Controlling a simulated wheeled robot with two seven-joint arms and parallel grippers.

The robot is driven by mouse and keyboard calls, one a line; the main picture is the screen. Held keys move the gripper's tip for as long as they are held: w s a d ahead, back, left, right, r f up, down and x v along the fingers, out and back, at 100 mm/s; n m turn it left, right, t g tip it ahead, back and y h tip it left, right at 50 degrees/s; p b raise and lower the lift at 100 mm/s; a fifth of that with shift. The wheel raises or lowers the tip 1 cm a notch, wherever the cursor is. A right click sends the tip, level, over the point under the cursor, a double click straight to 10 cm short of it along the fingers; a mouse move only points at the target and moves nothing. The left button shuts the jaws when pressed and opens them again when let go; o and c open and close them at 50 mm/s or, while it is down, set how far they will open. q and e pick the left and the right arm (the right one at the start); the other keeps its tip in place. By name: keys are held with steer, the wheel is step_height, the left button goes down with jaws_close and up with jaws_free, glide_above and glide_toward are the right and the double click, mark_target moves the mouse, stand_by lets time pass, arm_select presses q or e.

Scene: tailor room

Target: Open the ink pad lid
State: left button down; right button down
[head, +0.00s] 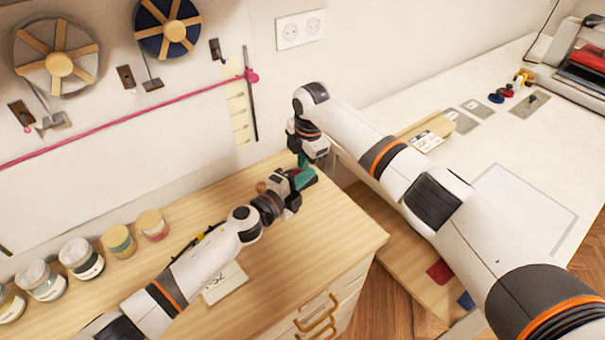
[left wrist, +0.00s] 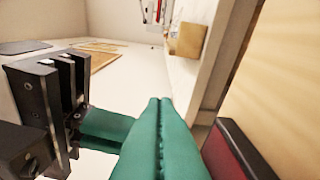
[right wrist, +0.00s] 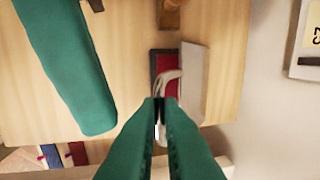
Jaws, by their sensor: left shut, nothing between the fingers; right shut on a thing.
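The ink pad (right wrist: 160,68) shows in the right wrist view as a red pad in a dark case on the wooden top. Its pale grey lid (right wrist: 194,80) stands open along the right side. My right gripper (right wrist: 160,101) is shut at the pad; a thin pale curved piece, seemingly part of the lid, runs into its fingertips. The exact grip is partly hidden. My left gripper (left wrist: 158,101) is shut and empty, beside the pad's red and dark edge (left wrist: 236,150) in the left wrist view. In the head view the grippers mostly cover the pad.
A wooden-handled thing (right wrist: 170,14) stands close to the pad. Several jars (head: 120,240) line the wall side of the wooden cabinet. A card (head: 225,283) lies near my left arm. The white table (head: 475,140) is at the right. The cabinet's front area is clear.

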arm_select(q)
steer(key=shift+w+a+f, duration=0.1)
steer(key=shift+w+a, duration=0.2)
steer(key=shift+w, duration=0.15)
arm_select(e)
steer(key=shift+a+f, duration=0.15)
steer(key=shift+a, duration=0.05)
